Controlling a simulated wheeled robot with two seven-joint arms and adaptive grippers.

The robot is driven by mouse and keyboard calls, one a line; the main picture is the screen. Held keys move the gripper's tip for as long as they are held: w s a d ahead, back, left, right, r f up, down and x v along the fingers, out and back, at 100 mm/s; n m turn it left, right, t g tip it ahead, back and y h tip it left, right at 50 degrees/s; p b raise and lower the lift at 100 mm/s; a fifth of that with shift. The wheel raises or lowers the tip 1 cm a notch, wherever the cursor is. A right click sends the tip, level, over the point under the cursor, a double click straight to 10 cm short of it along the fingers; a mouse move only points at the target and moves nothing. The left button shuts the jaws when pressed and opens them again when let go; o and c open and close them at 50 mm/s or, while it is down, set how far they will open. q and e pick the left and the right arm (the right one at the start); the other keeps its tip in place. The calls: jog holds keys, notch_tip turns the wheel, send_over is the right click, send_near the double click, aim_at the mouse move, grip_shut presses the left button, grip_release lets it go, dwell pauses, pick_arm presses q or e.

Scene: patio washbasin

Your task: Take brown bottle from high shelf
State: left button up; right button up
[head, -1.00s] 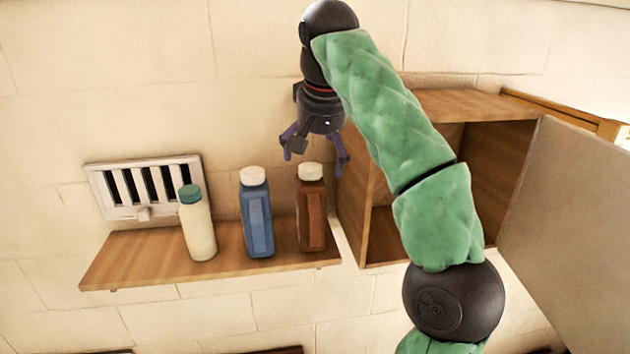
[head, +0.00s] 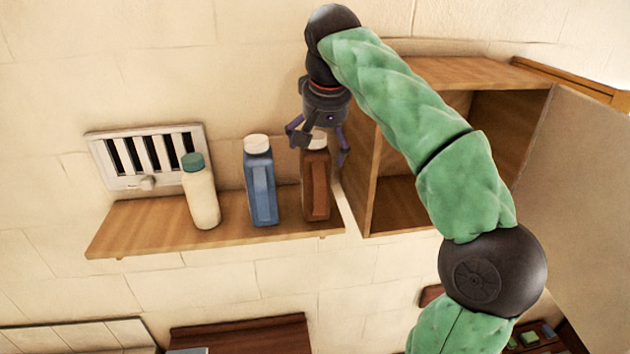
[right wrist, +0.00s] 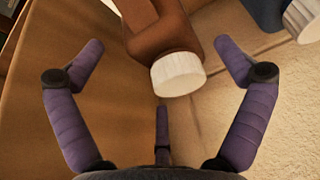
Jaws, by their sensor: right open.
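The brown bottle (head: 315,186) with a white cap stands upright at the right end of the wooden shelf (head: 150,228). My right gripper (head: 319,150) is open and points down over it, with its purple fingers around the level of the cap. In the right wrist view the white cap (right wrist: 178,74) lies between the spread fingers (right wrist: 160,75), and no finger appears to touch it. The brown body (right wrist: 160,28) runs away behind the cap. My left gripper is not in view.
A blue bottle (head: 262,188) stands just left of the brown one, and a cream bottle (head: 202,195) further left. An open wooden cabinet (head: 388,195) is close on the right, its door (head: 575,180) swung out. A white vent (head: 120,155) is on the wall.

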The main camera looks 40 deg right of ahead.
jog(key=x, duration=0.4)
jog(key=shift+s, duration=0.15)
jog(key=shift+a, duration=0.1)
jog(key=c, duration=1.6)
jog(key=shift+r, duration=0.1)
